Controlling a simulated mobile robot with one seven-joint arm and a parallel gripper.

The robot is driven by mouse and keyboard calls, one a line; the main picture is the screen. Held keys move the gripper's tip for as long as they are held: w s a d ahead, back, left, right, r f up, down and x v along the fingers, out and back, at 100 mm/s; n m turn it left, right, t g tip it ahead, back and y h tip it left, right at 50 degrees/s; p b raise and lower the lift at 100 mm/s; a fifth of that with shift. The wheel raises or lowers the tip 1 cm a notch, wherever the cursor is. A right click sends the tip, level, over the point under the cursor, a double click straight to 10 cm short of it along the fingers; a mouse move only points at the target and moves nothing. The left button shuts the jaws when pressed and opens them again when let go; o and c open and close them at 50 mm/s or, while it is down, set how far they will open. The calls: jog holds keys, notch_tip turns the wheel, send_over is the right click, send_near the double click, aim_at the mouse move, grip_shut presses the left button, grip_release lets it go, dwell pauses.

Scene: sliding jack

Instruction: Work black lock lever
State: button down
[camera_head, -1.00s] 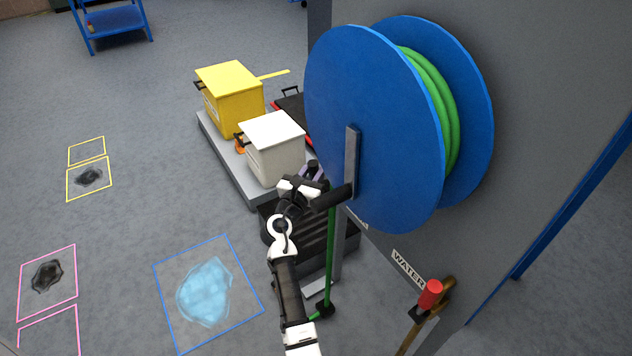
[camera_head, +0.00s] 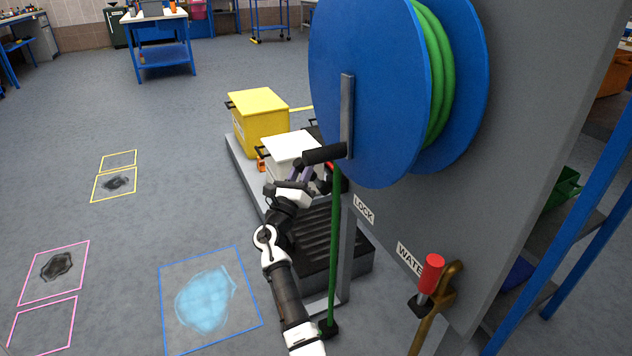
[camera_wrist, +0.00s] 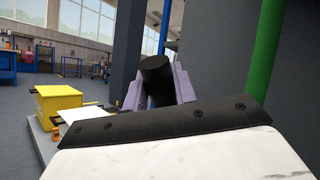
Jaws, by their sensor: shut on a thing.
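The black lock lever shows in the wrist view as a thick black cylinder (camera_wrist: 157,73), its round end towards me. My gripper's pale purple fingers stand on either side of it; they also show in the wrist view (camera_wrist: 158,92). In the head view my gripper (camera_head: 312,174) is beside the grey wall, below the blue reel (camera_head: 365,90), shut on the lever. The reel's black crank handle (camera_head: 323,154) and the green hose hide most of the lever there. A LOCK label (camera_head: 363,209) is on the wall's edge, lower right of my gripper.
The green hose (camera_head: 334,250) hangs right beside my gripper. A red-handled water valve (camera_head: 432,272) stands at the lower right. A yellow box (camera_head: 259,123) and a white box (camera_head: 290,146) stand on a grey platform behind. The floor to the left is open, with marked squares.

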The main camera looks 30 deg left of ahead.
jog(key=f+n+y+b, duration=0.1)
jog(key=n+y+b, duration=0.1)
jog(key=s+a+f+n+t+y+b, duration=0.1)
jog(key=n+y+b, duration=0.1)
jog(key=b, duration=0.1)
jog(key=s+f+n+t+y+b, duration=0.1)
jog(key=n+y+b, duration=0.1)
jog(key=n+b, duration=0.1)
jog(key=shift+a, duration=0.35)
jog(key=shift+s+t+y, duration=0.15)
jog(key=shift+t+y, duration=0.15)
jog(key=shift+y, duration=0.1)
jog(key=shift+f, duration=0.1)
jog(key=c, duration=1.1)
grip_release()
jog(key=shift+c, duration=0.2)
jog(key=shift+f+b, duration=0.1)
jog(key=shift+b, duration=0.2)
